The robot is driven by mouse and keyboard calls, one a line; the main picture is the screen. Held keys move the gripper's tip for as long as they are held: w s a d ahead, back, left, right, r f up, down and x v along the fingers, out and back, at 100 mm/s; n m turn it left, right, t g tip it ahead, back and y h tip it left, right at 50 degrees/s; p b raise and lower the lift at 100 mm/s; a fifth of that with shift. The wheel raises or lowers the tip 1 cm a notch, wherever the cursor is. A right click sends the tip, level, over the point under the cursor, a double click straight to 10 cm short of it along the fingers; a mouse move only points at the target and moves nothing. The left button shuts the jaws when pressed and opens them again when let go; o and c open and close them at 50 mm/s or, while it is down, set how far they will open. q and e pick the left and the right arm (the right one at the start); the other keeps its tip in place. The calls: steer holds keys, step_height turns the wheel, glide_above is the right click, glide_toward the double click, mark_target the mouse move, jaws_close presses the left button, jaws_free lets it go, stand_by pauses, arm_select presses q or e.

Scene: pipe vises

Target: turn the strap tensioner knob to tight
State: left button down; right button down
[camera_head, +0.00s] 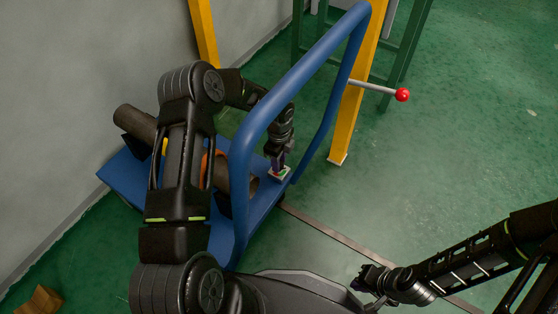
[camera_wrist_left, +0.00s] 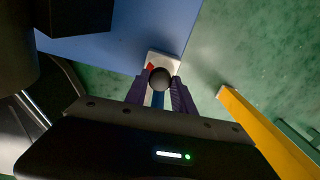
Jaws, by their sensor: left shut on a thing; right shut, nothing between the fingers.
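The strap tensioner knob (camera_wrist_left: 159,78) is a dark round knob on a small white plate (camera_wrist_left: 152,60) with a red mark. The plate (camera_head: 279,173) sits at the corner of a blue cart bed (camera_head: 262,205) and shows red and green in the head view. My left gripper (camera_head: 277,164) points down over the plate; in the left wrist view its two fingers (camera_wrist_left: 160,86) are on either side of the knob, shut on it. The knob's pointing direction cannot be made out. My right gripper (camera_head: 362,282) is shut and empty, low above the floor at the right.
A blue tubular handle (camera_head: 285,90) of the cart rises beside my left arm. A brown pipe (camera_head: 136,121) lies on the cart, partly behind my arm. A yellow post (camera_head: 348,118) with a red-balled lever (camera_head: 402,95) stands beyond.

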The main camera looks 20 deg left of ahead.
arm_select(q)
steer(key=m, duration=1.2)
steer(key=shift+m, duration=0.3)
stand_by(0.3)
steer(key=c, duration=1.1)
jaws_free()
steer(key=shift+o, duration=0.2)
steer(key=shift+r, duration=0.1)
step_height(320, 180, up, 8)
steer(key=p, duration=0.2)
steer(key=shift+p, duration=0.4)
steer(key=shift+f, duration=0.2)
